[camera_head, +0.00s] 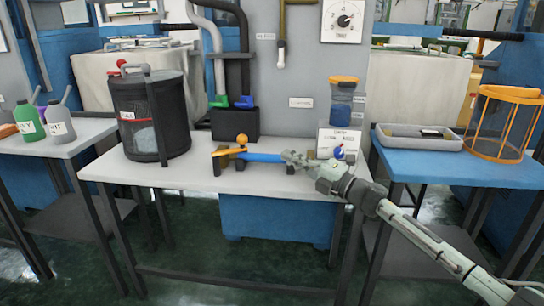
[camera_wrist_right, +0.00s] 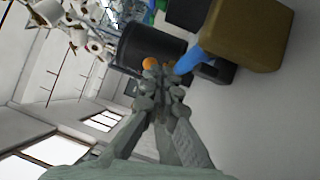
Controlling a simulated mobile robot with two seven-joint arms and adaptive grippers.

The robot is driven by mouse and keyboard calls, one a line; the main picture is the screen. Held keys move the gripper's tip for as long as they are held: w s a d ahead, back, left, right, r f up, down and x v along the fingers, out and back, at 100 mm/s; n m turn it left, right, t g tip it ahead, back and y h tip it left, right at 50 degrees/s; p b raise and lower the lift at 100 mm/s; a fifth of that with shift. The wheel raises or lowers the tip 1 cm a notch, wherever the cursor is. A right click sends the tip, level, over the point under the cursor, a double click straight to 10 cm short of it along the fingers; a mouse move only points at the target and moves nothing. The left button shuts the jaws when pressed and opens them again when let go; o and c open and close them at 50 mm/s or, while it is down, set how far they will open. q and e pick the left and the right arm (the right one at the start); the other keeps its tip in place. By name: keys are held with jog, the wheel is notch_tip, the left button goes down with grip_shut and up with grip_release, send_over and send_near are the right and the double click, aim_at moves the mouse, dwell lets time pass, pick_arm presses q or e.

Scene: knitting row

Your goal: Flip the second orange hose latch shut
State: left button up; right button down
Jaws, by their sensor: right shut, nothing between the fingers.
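An orange latch lever (camera_head: 229,153) with an orange ball knob (camera_head: 242,139) sits at that end. The orange knob (camera_wrist_right: 150,63) and the blue hose (camera_wrist_right: 190,58) also show in the right wrist view, just beyond my fingertips. My right gripper (camera_head: 291,157) is shut and empty at the hose's right end; I cannot tell whether it touches. A second orange latch is not clearly visible; my gripper and wrist cover the right part. My left gripper is out of view.
A black mesh basket (camera_head: 150,115) stands on the white table (camera_head: 200,178) at left. A black box (camera_head: 235,123) with green and blue hose ends stands behind. A jar with an orange lid (camera_head: 344,79) and a small labelled box stand at right. The table's front strip is clear.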

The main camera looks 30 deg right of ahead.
jog(key=shift+s+d+f, duration=0.15)
jog(key=shift+s+d, duration=0.6)
jog(key=shift+d, duration=0.3)
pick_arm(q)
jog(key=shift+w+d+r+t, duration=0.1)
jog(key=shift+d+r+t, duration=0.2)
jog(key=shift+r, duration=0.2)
